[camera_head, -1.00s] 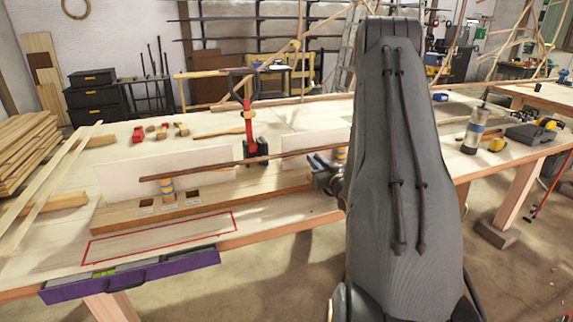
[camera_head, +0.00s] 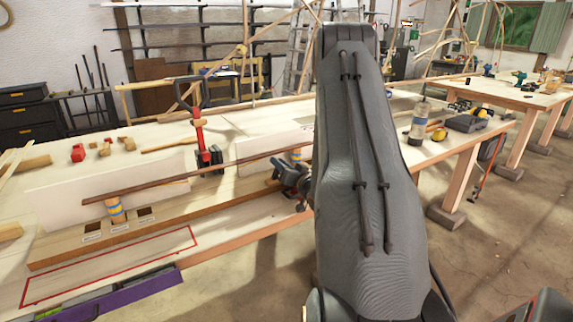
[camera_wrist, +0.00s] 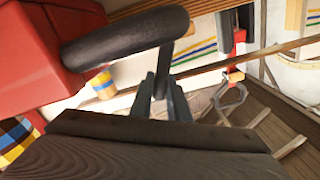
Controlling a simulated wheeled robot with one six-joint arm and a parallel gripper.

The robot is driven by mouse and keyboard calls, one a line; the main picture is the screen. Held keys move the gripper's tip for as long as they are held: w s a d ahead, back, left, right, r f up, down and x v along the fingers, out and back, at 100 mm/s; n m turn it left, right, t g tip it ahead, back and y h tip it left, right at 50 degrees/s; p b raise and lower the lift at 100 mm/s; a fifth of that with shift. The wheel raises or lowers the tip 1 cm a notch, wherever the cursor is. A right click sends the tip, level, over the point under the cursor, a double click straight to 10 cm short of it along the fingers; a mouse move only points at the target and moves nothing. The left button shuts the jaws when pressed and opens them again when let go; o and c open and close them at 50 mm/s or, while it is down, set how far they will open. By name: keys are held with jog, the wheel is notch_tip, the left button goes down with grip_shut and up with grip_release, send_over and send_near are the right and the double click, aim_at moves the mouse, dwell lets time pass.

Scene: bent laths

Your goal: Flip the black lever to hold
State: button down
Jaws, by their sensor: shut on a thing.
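The black lever (camera_wrist: 130,35) is a thick dark curved bar in the wrist view, coming from a red body (camera_wrist: 45,55) at the upper left. My gripper (camera_wrist: 163,80) is shut on a thin dark piece below the lever's right end, seemingly part of it. The exact contact is hard to see. In the head view my gripper (camera_head: 292,180) is at the right end of the wooden base board (camera_head: 165,220), partly hidden by my arm. I cannot make out the lever there.
A long brown lath (camera_head: 225,165) runs across banded pegs (camera_head: 115,211) in front of white panels. A red clamp (camera_head: 200,135) stands upright behind it. A red outlined area (camera_head: 110,265) on the bench front is empty. A canister (camera_head: 418,122) stands at the right.

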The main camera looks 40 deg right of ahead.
jog(key=shift+d, duration=0.1)
jog(key=c, duration=1.7)
grip_release()
jog(key=shift+s, duration=0.1)
jog(key=s, duration=0.2)
jog(key=s+b, duration=0.1)
jog(key=s, duration=0.2)
jog(key=s+a+b, duration=0.1)
jog(key=s, duration=0.1)
jog(key=shift+s, duration=0.25)
